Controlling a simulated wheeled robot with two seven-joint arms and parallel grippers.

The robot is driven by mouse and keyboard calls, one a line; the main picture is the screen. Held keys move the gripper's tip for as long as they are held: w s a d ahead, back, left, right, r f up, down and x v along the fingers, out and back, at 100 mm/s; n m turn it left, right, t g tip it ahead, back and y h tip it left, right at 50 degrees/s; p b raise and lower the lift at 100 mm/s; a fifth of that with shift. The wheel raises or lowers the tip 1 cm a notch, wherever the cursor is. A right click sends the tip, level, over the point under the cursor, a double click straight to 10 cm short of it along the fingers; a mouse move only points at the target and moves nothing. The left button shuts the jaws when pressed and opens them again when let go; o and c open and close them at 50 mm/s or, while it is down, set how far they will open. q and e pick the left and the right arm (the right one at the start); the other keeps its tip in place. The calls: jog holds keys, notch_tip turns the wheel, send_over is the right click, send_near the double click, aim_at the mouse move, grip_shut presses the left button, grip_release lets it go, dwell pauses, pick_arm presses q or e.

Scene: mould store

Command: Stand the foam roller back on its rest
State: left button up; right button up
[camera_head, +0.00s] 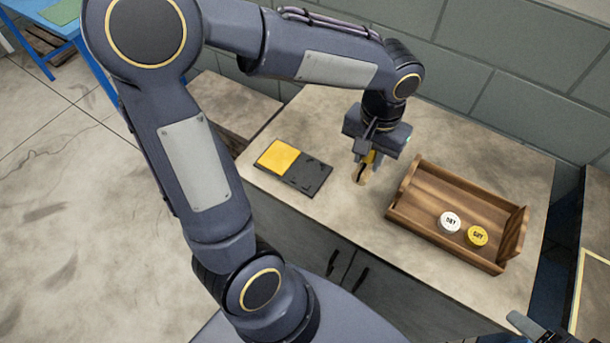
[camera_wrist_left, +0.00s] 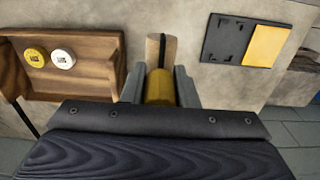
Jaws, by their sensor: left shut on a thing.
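My left gripper (camera_head: 366,158) is over the table, between the flat plate and the wooden tray, pointing down. It is shut on the foam roller, whose yellow part (camera_wrist_left: 160,86) lies between the fingers in the left wrist view. Its tan end with a dark strip (camera_wrist_left: 161,48) extends beyond the fingertips; in the head view this end (camera_head: 361,176) is low over the tabletop. I cannot tell whether it touches. A flat plate (camera_head: 318,176), half black with raised shapes and half yellow, lies left of the gripper; I cannot tell whether it is the rest. Part of my right gripper (camera_head: 530,326) shows at the bottom right.
The wooden tray (camera_head: 410,212) stands right of the left gripper, holding a white round piece (camera_head: 449,221) and a yellow round piece (camera_head: 476,235), both lettered. A block wall (camera_head: 480,75) closes off the back. Tabletop (camera_head: 345,215) in front of the gripper is clear.

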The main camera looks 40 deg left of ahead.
pick_arm(q)
jog(key=a+f, duration=0.4)
jog(key=a+f+p, duration=0.1)
jog(key=a+f, duration=0.3)
jog(key=a, duration=0.1)
jog(key=a+f, duration=0.4)
jog(key=a, duration=0.1)
jog(key=shift+s+a+f+p, duration=0.2)
jog(key=shift+s+f+p, duration=0.2)
pick_arm(e)
jog(key=shift+w+a+r, duration=0.25)
jog(key=shift+a+r, duration=0.05)
jog(key=shift+r, duration=0.2)
jog(key=shift+f, duration=0.1)
